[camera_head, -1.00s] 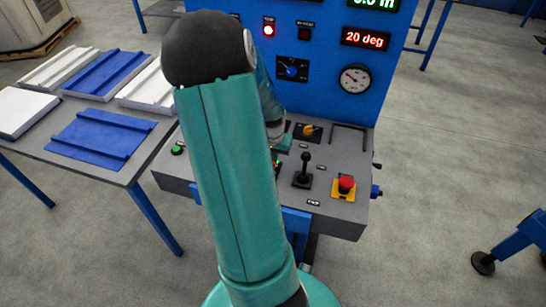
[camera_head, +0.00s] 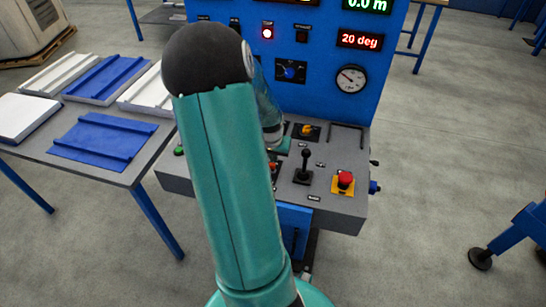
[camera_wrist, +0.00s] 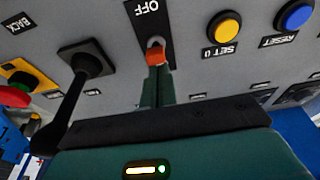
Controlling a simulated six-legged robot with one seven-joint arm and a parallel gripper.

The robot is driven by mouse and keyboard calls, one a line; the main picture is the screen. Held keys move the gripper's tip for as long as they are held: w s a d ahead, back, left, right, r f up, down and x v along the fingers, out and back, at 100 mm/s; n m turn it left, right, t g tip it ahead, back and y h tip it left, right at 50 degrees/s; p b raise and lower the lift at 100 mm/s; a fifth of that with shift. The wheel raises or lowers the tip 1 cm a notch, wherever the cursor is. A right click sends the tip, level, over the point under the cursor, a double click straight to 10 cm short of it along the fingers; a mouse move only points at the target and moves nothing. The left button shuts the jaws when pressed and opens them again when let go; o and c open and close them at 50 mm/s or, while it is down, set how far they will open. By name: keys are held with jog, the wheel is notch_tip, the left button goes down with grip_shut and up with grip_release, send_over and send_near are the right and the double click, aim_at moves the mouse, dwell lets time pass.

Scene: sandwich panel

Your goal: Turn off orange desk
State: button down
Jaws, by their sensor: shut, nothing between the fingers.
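A toggle switch with an orange tip (camera_wrist: 156,55) stands on a black plate marked OFF (camera_wrist: 148,8) in the wrist view. The OFF mark is at the top of that picture, above the tip. My gripper (camera_wrist: 157,75) is shut and empty, its teal fingers pointing at the switch, with the fingertips right at or just behind the orange tip. I cannot tell whether they touch. In the head view my arm hides most of the gripper; a small orange-red spot shows beside the arm on the grey desk (camera_head: 335,207).
A black joystick (camera_wrist: 85,65) stands close to the left of my fingers in the wrist view. A yellow button (camera_wrist: 224,29) and a blue button (camera_wrist: 295,16) sit to the right. A red emergency button (camera_head: 345,179) is on the desk's right. A panel table (camera_head: 60,168) stands left.

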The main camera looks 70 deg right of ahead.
jog(key=shift+w+d+f, duration=0.1)
jog(key=shift+d+f, duration=0.15)
jog(key=shift+d, duration=0.45)
